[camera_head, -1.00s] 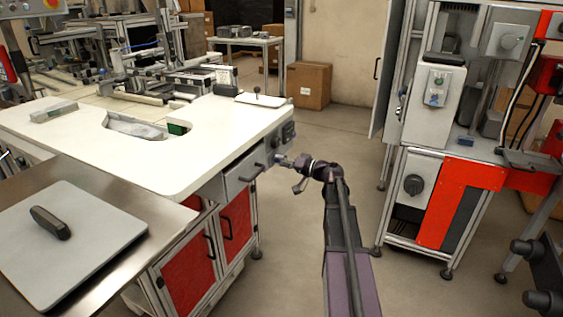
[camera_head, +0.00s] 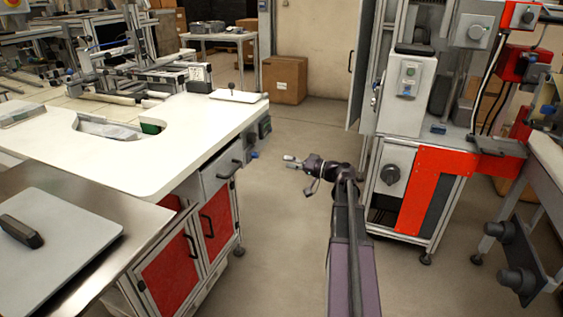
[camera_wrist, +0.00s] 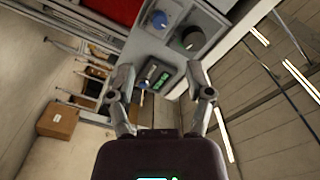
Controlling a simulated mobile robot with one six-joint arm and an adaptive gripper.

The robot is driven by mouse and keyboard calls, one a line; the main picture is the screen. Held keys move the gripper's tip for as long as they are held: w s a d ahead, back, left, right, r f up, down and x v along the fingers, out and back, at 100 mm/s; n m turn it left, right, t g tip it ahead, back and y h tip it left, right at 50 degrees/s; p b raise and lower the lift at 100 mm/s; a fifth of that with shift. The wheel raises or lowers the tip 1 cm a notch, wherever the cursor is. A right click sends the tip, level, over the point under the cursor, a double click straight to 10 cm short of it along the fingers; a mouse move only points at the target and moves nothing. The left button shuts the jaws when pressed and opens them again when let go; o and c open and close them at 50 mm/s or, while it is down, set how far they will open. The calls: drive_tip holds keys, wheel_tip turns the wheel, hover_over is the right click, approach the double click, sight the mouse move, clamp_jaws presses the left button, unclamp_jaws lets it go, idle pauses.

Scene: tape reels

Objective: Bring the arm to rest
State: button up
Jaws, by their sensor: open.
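My gripper (camera_head: 291,161) is at the end of my arm, which reaches forward from the bottom of the head view and bends left at its tip. The gripper is over the open floor, to the right of the white-topped workbench (camera_head: 120,168) and apart from it. In the wrist view my gripper (camera_wrist: 163,82) shows its two fingers spread apart, with nothing between them. Beyond the fingers the wrist view shows the side of a grey cabinet (camera_wrist: 157,45) with knobs.
A machine frame with red panels (camera_head: 433,175) stands to the right of my arm. The workbench has red cabinet doors (camera_head: 168,272) below. A metal table with a grey plate (camera_head: 50,245) is at the lower left. A cardboard box (camera_head: 285,80) stands at the back. The floor between is clear.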

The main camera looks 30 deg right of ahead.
drive_tip(key=shift+s+d, duration=0.2)
drive_tip(key=shift+a, duration=0.15)
idle(0.4)
drive_tip(key=s+a+f+n+g+h, duration=0.1)
drive_tip(key=s+a+f+g+h, duration=0.25)
drive_tip(key=a, duration=0.55)
drive_tip(key=s+a+f+n+g, duration=0.1)
drive_tip(key=s+a+f+g, duration=0.1)
drive_tip(key=a+f+g, duration=0.4)
drive_tip(key=s+a+f+n+g+h, duration=0.1)
drive_tip(key=s+a+f+g, duration=0.15)
drive_tip(key=a+f, duration=0.6)
drive_tip(key=s+a+g+h, duration=0.2)
drive_tip(key=s+a+h, duration=0.5)
drive_tip(key=s, duration=0.2)
wheel_tip(320, 180, up, 29)
drive_tip(key=p, duration=2.9)
drive_tip(key=shift+w+d+n, duration=0.15)
drive_tip(key=shift+w+n, duration=0.15)
drive_tip(key=shift+f+y, duration=0.1)
drive_tip(key=shift+y, duration=0.15)
drive_tip(key=shift+c, duration=0.2)
